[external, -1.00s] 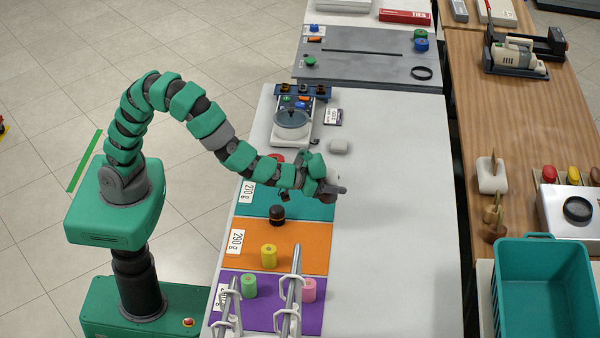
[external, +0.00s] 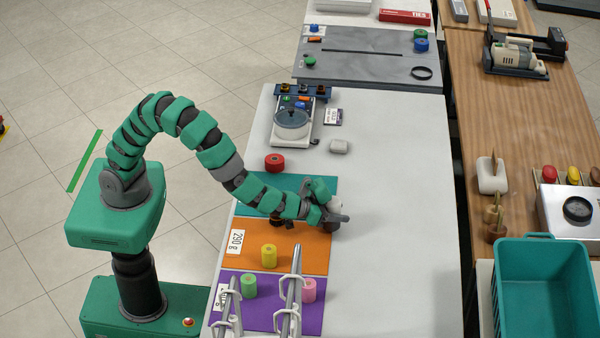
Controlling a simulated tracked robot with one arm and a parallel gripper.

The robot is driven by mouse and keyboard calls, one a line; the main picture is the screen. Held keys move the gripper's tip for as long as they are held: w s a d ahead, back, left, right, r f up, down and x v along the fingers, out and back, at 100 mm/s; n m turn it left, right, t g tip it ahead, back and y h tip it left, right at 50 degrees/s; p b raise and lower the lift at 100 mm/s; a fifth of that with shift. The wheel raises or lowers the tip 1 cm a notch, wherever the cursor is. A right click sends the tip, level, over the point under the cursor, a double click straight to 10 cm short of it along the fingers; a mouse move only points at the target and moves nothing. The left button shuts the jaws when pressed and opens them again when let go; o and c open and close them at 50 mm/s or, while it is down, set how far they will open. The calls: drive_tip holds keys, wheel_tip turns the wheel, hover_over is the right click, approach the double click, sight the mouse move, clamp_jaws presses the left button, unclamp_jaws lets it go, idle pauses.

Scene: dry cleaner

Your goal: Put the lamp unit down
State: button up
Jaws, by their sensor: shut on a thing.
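My gripper (external: 328,211) is low over the white table, by the right edge of the teal and orange mats. It is shut on a small pale and grey thing, which I take to be the lamp unit (external: 335,205). The gripper's fingers hide much of it, so its shape is unclear. Whether it touches the surface below cannot be told.
The teal mat (external: 262,181), orange mat (external: 310,259) and purple mat (external: 265,317) lie along the table's left side. A red spool (external: 274,163) and yellow spool (external: 269,256) stand nearby. Metal rails (external: 291,290) rise in front. The table's right half (external: 395,220) is clear.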

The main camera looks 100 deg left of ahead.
drive_tip(key=shift+f, duration=0.5)
drive_tip(key=shift+f, duration=0.15)
drive_tip(key=o, duration=1)
drive_tip(key=shift+o, duration=0.2)
drive_tip(key=shift+s+d+r, duration=0.1)
drive_tip(key=shift+s+r, duration=0.05)
drive_tip(key=shift+r, duration=0.05)
drive_tip(key=p+v, duration=0.1)
drive_tip(key=v, duration=0.9)
drive_tip(key=shift+r+p, duration=0.1)
drive_tip(key=shift+p, duration=0.25)
drive_tip(key=shift+v, duration=0.8)
